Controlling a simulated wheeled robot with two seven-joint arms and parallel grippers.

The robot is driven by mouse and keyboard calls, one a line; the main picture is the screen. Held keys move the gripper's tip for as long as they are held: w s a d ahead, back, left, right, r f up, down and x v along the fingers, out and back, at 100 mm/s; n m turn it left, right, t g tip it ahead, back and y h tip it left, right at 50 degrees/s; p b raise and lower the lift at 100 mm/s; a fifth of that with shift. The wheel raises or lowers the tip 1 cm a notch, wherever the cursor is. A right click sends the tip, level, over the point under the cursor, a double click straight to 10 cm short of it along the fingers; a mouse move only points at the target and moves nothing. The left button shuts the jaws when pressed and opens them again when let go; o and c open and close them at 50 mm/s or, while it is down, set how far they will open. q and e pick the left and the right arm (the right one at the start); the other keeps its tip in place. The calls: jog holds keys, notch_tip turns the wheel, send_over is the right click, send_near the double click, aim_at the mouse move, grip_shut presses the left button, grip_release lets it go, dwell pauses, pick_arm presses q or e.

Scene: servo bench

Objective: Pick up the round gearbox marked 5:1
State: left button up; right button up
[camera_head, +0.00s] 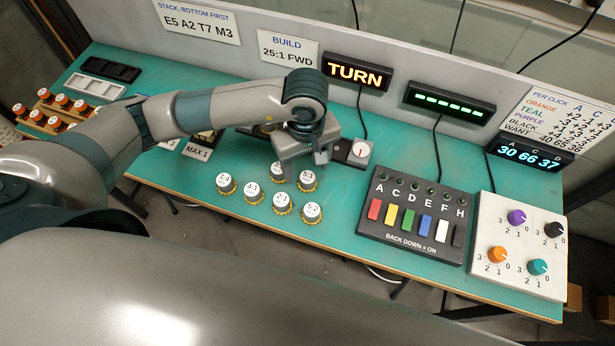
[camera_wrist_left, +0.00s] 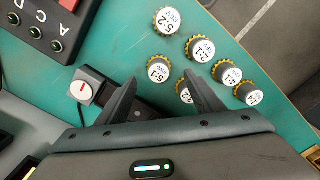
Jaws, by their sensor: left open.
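The round gearbox marked 5:1 (camera_head: 307,180) stands upright on the green bench, with a white top and a toothed yellow rim. It also shows in the left wrist view (camera_wrist_left: 158,69), just ahead of the gap between my fingertips. My left gripper (camera_head: 306,160) is open and empty, above and slightly behind this gearbox in the head view. In the left wrist view its two fingers (camera_wrist_left: 160,80) point toward the gearbox from either side, apart from it. A neighbouring gearbox (camera_wrist_left: 185,91) is partly hidden by one finger. My right gripper is not in view.
Gearboxes marked 5:2 (camera_head: 312,212), 2:1 (camera_head: 281,202) and 4:1 (camera_head: 252,191) stand close by. A dial box (camera_head: 355,152) sits beside my gripper. A dark switch panel (camera_head: 414,215) and a white knob panel (camera_head: 518,245) are to the right.

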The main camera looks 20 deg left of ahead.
aim_at(308, 177)
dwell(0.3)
pick_arm(q)
jog(key=shift+s+d+f+p, duration=0.1)
jog(key=shift+d+f+p, duration=0.05)
jog(key=shift+f+p, duration=0.85)
notch_tip(308, 177, down, 2)
jog(key=shift+f+p, duration=0.25)
jog(key=shift+p, duration=0.55)
jog(key=shift+f, duration=0.35)
jog(key=shift+c, duration=0.2)
jog(key=c, duration=1.2)
jog(key=shift+o, duration=0.2)
jog(key=shift+r, duration=0.15)
